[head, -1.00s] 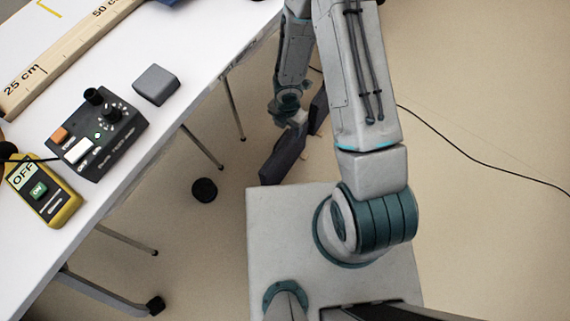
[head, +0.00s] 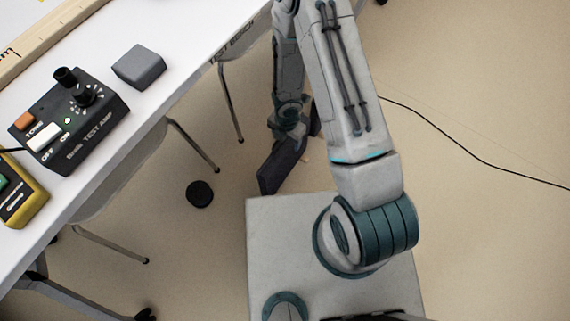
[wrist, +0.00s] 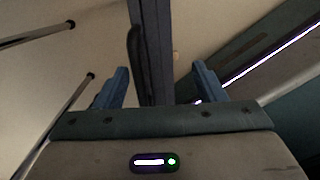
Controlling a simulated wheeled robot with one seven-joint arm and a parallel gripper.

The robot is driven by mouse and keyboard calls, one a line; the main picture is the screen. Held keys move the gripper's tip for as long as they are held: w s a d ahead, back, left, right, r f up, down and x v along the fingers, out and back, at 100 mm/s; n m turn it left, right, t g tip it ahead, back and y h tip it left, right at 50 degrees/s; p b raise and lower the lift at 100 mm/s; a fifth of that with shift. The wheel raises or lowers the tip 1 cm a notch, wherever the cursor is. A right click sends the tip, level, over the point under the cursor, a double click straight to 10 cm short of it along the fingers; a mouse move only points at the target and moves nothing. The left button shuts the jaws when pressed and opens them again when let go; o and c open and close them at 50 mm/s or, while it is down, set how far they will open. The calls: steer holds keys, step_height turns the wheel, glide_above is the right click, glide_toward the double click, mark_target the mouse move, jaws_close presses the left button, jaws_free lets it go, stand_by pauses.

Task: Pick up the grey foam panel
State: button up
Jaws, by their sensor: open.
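A long dark grey panel (head: 277,172), which I take for the foam panel, shows at the end of my arm, low beside the table. In the wrist view the panel (wrist: 150,35) runs edge-on from the top of the picture down between my two blue fingers. My gripper (wrist: 160,70) is open, with a finger on each side of the panel and visible gaps to both. Whether either finger touches it deeper in, I cannot tell. In the head view the fingers are not clear, and the panel's upper end is partly hidden by my wrist.
The white table (head: 200,35) at left carries a black test amp (head: 95,128), a grey block (head: 138,68), a yellow device (head: 22,205) and a wooden ruler (head: 50,35). A black disc (head: 200,193) and table legs stand nearby. A cable (head: 470,150) crosses the open floor at right.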

mark_target(285, 144)
steer(key=f+b, duration=0.2)
steer(key=f, duration=0.1)
steer(key=f+b, duration=0.2)
steer(key=shift+w+a, duration=0.1)
steer(key=shift+a, duration=0.15)
steer(key=shift+c, duration=0.3)
jaws_close()
